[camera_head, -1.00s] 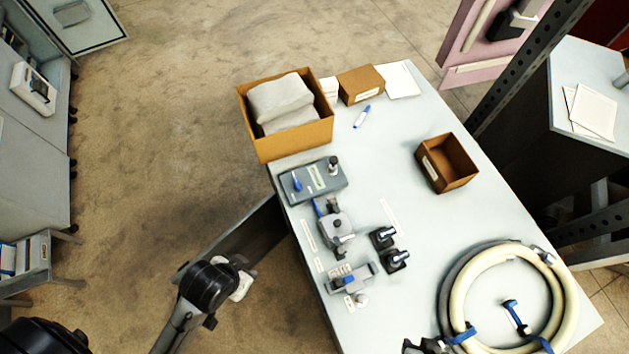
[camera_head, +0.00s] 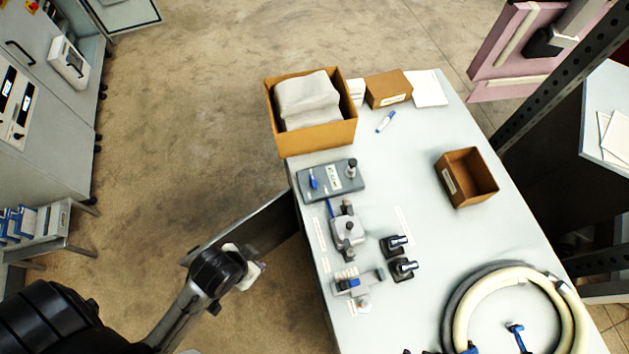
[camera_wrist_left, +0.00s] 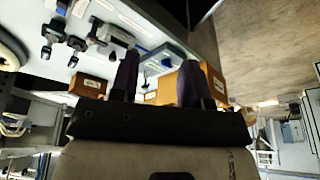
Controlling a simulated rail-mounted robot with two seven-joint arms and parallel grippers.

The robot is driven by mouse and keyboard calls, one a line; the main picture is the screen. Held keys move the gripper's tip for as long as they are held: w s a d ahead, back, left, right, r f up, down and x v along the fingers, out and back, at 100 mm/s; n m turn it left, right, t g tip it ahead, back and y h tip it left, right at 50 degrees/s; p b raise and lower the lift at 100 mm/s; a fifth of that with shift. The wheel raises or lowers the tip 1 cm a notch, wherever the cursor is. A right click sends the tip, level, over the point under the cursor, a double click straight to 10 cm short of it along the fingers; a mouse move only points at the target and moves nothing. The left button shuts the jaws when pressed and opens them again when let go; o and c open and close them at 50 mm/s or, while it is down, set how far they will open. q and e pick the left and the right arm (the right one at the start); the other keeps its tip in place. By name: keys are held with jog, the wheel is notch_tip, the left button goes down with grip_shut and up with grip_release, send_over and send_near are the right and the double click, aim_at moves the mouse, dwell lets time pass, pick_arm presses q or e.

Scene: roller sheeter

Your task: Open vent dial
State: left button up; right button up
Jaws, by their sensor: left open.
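No part in view is clearly marked as the vent dial. On the table's left edge lies a grey plate (camera_head: 331,180) with a blue lever and a black knob (camera_head: 352,164). Below it in the head view is a grey block (camera_head: 347,232) with a dark round knob and a blue handle. A smaller grey fixture (camera_head: 357,283) with a blue part sits below that. My left gripper (camera_head: 250,268) is off the table's left side, apart from these devices. In the left wrist view its two dark fingers (camera_wrist_left: 158,78) are spread with nothing between them. My right gripper is not in view.
Two black fittings (camera_head: 399,257) stand right of the devices. A coiled hose (camera_head: 456,305) lies at the lower right. An open box with grey cloth (camera_head: 318,137) and a small open box (camera_head: 466,177) stand on the table. Cabinets (camera_head: 48,125) line the left.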

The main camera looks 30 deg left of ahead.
pick_arm(q)
jog(key=shift+c, duration=0.2)
jog(key=w+r+t+b, duration=0.3)
jog(key=w+r+b, duration=0.15)
jog(key=w, duration=0.75)
jog(key=w+r+t+b, duration=0.3)
jog(key=w+r, duration=0.3)
jog(key=w, duration=0.7)
jog(key=n+g+b, duration=0.3)
jog(key=n+g, duration=0.7)
jog(key=n, duration=0.1)
send_over(314, 181)
notch_tip(314, 181, down, 17)
notch_tip(314, 181, down, 13)
jog(key=shift+f, duration=0.1)
